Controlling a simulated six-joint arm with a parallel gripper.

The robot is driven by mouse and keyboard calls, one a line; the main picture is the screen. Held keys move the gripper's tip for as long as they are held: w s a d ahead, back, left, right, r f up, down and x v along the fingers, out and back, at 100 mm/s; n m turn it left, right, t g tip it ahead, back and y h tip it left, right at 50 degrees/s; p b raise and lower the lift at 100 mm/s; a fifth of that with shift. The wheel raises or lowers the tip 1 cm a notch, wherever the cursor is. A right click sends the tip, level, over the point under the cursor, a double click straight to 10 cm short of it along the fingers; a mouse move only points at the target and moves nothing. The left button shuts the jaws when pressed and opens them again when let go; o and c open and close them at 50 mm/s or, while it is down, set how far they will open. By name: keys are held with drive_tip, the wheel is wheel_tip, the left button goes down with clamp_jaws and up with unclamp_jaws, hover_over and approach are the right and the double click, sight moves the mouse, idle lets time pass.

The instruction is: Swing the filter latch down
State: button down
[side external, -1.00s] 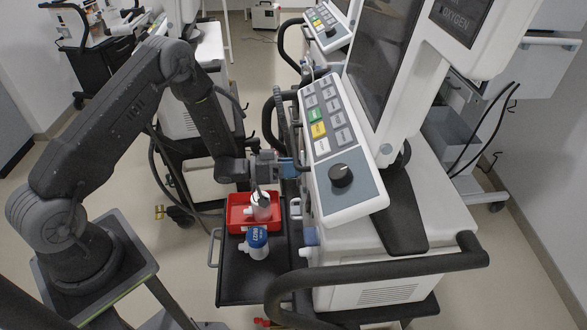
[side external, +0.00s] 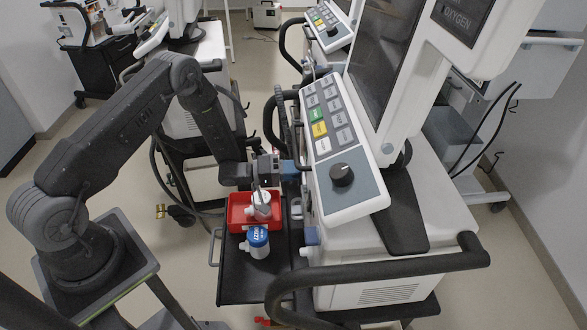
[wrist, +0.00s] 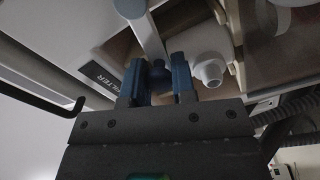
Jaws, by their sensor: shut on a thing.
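The filter latch (wrist: 153,40) shows in the wrist view as a pale lever with a blue pivot at the top and a dark blue knob at its lower end. My gripper (wrist: 160,78) has its two blue fingers on either side of that knob and is shut on it. A FILTER label (wrist: 101,76) is on the white housing to the left. In the side external view my gripper (side external: 289,171) is at the near left side of the ventilator (side external: 350,250), above the shelf. The latch is hidden there by the gripper and control panel.
A red tray (side external: 236,221) holding a white item (side external: 262,204) sits on the dark shelf (side external: 240,290) below my gripper. A blue-labelled white container (side external: 257,243) stands in front. In the wrist view, a white port (wrist: 208,70) is close to the right finger.

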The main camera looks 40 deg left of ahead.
drive_tip(key=shift+s+f+n, duration=0.15)
drive_tip(key=shift+f+n, duration=0.15)
drive_tip(key=shift+f, duration=0.1)
drive_tip(key=c, duration=1.3)
unclamp_jaws()
drive_tip(key=o, duration=0.4)
drive_tip(key=shift+r, duration=0.15)
drive_tip(key=shift+c, duration=0.2)
drive_tip(key=v, duration=1.3)
drive_tip(key=shift+s+a, duration=0.25)
drive_tip(key=shift+a, duration=0.05)
drive_tip(key=shift+c, duration=0.3)
